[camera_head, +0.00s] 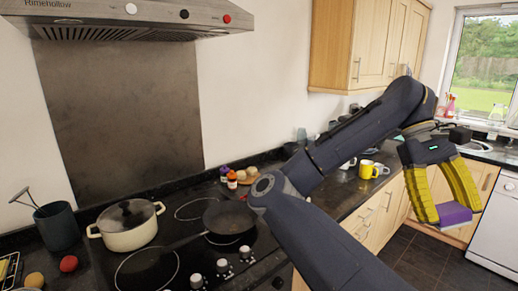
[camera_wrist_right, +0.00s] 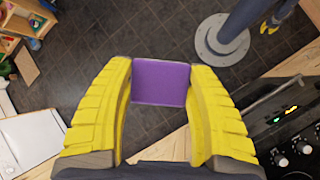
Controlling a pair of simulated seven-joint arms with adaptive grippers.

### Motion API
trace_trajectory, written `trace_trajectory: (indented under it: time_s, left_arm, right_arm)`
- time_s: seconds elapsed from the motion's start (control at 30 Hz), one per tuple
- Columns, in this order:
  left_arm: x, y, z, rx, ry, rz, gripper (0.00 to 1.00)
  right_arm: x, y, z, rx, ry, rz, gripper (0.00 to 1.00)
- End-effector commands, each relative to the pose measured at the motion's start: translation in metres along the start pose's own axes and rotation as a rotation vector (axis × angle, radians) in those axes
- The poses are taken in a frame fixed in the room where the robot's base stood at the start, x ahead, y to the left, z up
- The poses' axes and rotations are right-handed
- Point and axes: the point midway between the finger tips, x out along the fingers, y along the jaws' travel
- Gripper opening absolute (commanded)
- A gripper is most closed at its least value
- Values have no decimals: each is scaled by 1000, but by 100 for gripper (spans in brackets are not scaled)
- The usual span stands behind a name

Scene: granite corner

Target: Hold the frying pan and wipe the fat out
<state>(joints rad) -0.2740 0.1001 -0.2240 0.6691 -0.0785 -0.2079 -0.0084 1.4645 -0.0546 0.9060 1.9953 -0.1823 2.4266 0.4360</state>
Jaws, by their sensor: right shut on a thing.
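The dark frying pan (camera_head: 228,219) sits on the black hob, its handle (camera_head: 185,241) pointing left toward the front. Part of its right side is near my right arm. My right gripper (camera_head: 456,214), with yellow fingers, is shut on a purple sponge (camera_head: 455,215) and holds it up in the air, well to the right of the pan. The right wrist view also shows the purple sponge (camera_wrist_right: 161,82) between the fingertips, above the floor. My left gripper is in neither view. Any fat in the pan is too small to make out clearly.
A cream pot (camera_head: 128,232) with a lid stands on the hob left of the pan. A dark utensil pot (camera_head: 57,224) stands at far left. An extractor hood (camera_head: 120,20) hangs above. Open floor lies below my right gripper.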

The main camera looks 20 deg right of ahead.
Motion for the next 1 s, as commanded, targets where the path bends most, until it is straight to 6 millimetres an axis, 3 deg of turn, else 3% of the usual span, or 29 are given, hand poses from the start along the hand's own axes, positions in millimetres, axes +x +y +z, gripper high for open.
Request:
trace_trajectory:
  time_s: [0.1,0.2,0.63,0.7,0.83,1.0]
  left_arm:
    - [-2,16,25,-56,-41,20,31]
    - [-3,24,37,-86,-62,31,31]
    - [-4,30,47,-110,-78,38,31]
    - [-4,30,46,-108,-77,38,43]
    - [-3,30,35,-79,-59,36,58]
    - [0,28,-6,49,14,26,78]
  right_arm:
    - [3,-3,5,46,-13,-32,33]
    - [5,-4,8,71,-22,-49,33]
    - [6,-6,10,92,-29,-61,33]
    - [6,-6,10,91,-29,-61,33]
    - [6,-6,10,91,-29,-61,33]
    - [6,-6,10,91,-29,-61,33]
